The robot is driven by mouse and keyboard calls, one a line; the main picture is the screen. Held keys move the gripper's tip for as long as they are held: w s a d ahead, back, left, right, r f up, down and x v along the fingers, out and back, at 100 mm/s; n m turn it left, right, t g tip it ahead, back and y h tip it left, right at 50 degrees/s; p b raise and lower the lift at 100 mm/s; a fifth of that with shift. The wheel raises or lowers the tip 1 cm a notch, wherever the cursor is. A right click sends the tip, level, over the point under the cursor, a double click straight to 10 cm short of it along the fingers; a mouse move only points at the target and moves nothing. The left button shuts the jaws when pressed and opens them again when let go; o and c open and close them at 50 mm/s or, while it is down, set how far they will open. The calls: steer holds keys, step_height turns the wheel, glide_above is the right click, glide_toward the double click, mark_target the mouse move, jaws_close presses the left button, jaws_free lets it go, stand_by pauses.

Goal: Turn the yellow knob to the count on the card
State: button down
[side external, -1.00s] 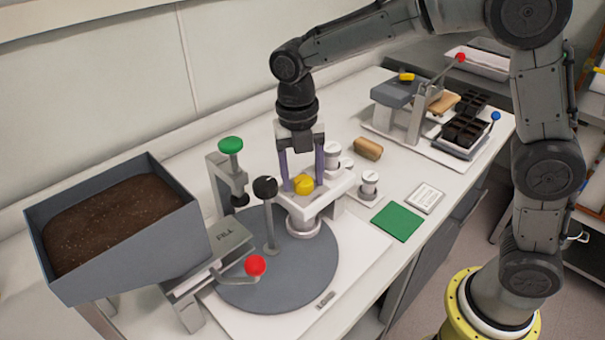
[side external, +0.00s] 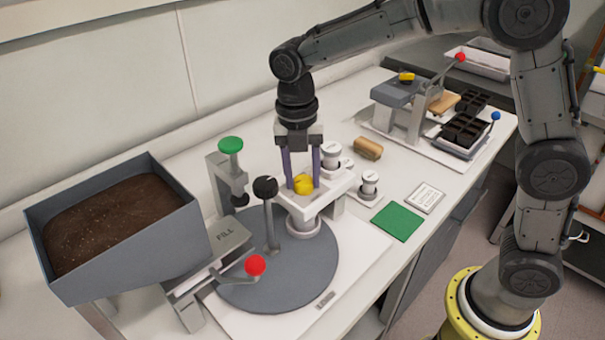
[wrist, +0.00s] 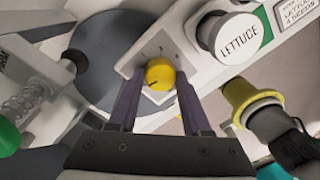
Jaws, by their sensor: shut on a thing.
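The yellow knob (side external: 303,183) sits on a white block (side external: 327,197) above the grey disc. In the wrist view the knob (wrist: 160,74) has a dark pointer line slanting toward its lower left, with small marks on the plate around its far side. My gripper (side external: 302,188) points straight down, its two purple fingers on either side of the knob and shut on it. The white card (side external: 424,198) lies flat by the green mat. In the wrist view the card (wrist: 296,18) is cut off; its print seems to read LETTUCE and a line beginning with 4.
A black-knobbed lever (side external: 265,187), a green-topped post (side external: 230,145) and a red-knobbed handle (side external: 255,265) stand close to the left. A white cap labelled LETTUCE (wrist: 237,38) is beside the block. The soil hopper (side external: 120,225) is far left; the green mat (side external: 397,221) lies right.

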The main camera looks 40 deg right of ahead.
steer(key=m, duration=0.4)
steer(key=shift+r+m, duration=0.1)
steer(key=shift+m, duration=0.3)
steer(key=m, duration=0.3)
steer(key=shift+d+m, duration=0.1)
steer(key=shift+m, duration=0.2)
steer(key=m, duration=0.4)
steer(key=shift+y, duration=0.3)
steer(key=m, duration=0.8)
steer(key=shift+d+m, duration=0.1)
steer(key=shift+m, duration=0.2)
steer(key=m, duration=0.3)
steer(key=shift+m, duration=0.4)
steer(key=m, duration=0.4)
steer(key=shift+t+y, duration=0.3)
steer(key=shift+m, duration=2.2)
